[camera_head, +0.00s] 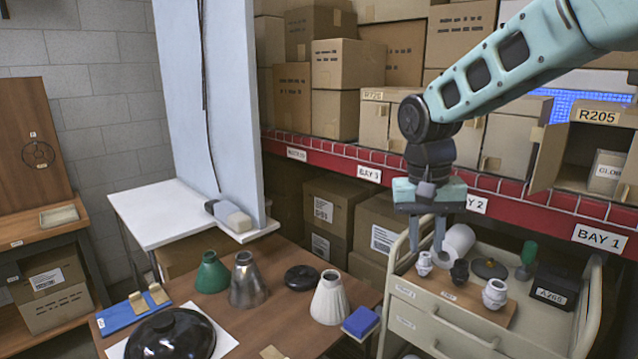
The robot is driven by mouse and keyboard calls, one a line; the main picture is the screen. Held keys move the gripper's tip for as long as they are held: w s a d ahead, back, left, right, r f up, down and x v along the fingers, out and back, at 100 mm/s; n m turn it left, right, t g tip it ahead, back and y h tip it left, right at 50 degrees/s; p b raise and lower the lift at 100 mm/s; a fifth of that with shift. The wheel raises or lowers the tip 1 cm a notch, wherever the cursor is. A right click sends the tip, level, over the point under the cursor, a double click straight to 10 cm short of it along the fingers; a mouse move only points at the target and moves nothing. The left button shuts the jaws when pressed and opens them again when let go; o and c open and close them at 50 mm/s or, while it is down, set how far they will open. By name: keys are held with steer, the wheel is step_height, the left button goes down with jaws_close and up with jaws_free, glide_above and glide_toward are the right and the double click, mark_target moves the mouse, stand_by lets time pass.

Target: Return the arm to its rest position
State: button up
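My gripper (426,246) hangs pointing down at the right of the picture, over the left part of the beige cart (447,331). Its two fingers are apart, with nothing visibly held between them. A white lamp socket (424,264) shows just below the fingertips, on a wooden board (470,301); I cannot tell the height gap between them. My arm (500,65) comes in from the upper right, bent down at the wrist.
The wooden table (262,330) holds green (211,272), metal (247,280) and white (329,298) shades, and a black dome (170,336). Shelves with boxes (346,63) stand behind my arm. An open cabinet door (549,157) is at right.

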steer(key=s+a+f+n+b, duration=0.1)
steer(key=s+f+n, duration=0.2)
steer(key=s, duration=0.6)
steer(key=s+a+f+n+y+b, duration=0.1)
steer(key=s+a+f+n+b, duration=0.1)
steer(key=s, duration=0.7)
steer(key=s+a+f+n+b, duration=0.1)
steer(key=s+f+n, duration=0.3)
steer(key=s, duration=0.5)
step_height(320, 180, down, 2)
steer(key=shift+s+a+f+n+y+b, duration=0.15)
steer(key=shift+s+n+y+b, duration=0.15)
steer(key=shift+s+b, duration=0.1)
